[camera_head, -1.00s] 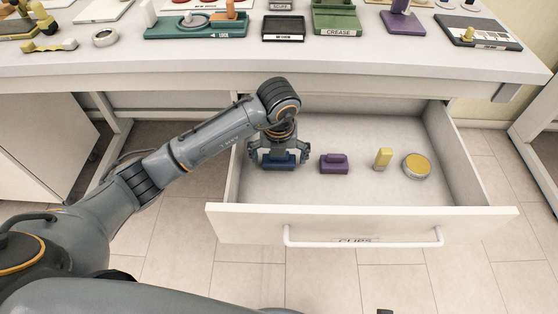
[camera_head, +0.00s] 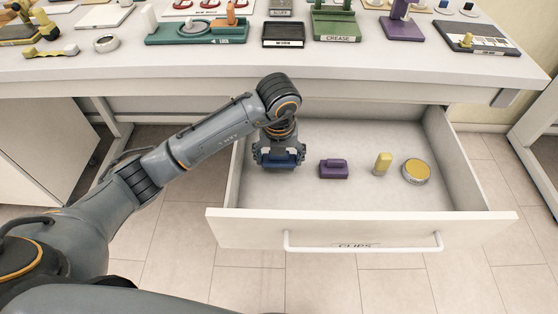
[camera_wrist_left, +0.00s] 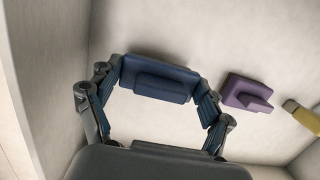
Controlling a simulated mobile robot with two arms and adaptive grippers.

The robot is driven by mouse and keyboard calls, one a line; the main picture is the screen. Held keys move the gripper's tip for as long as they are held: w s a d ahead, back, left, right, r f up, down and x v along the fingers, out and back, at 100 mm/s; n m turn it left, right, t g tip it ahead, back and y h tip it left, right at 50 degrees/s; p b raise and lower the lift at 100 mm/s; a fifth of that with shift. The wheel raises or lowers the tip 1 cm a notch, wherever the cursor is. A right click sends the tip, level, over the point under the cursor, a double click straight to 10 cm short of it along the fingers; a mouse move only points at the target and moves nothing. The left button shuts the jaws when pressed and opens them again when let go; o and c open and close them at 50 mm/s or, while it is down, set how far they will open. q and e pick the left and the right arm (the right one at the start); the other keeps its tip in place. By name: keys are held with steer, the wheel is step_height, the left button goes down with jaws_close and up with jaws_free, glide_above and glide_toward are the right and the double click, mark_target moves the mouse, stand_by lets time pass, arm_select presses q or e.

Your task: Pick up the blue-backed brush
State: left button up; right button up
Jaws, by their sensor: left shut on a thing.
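The blue-backed brush (camera_head: 279,160) is at the left end of the open drawer. It also shows in the left wrist view (camera_wrist_left: 158,78), between the two fingers. My left gripper (camera_head: 280,158) reaches down into the drawer and is shut on the brush, with a finger at each end of it. I cannot tell whether the brush is clear of the drawer floor. My right gripper is not in view.
In the drawer (camera_head: 352,222), a purple brush (camera_head: 333,169), a yellow piece (camera_head: 382,164) and a round tin with a yellow top (camera_head: 416,171) lie to the right. The tabletop (camera_head: 300,72) above holds several trays and stands.

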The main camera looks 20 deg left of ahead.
arm_select(q)
steer(key=shift+r, duration=0.8)
steer(key=s+d, duration=0.1)
steer(key=d, duration=0.4)
steer(key=s+d, duration=0.1)
steer(key=d, duration=0.5)
steer(key=s+d, duration=0.2)
steer(key=d, duration=0.4)
steer(key=shift+d+f, duration=0.15)
steer(key=shift+d, duration=0.1)
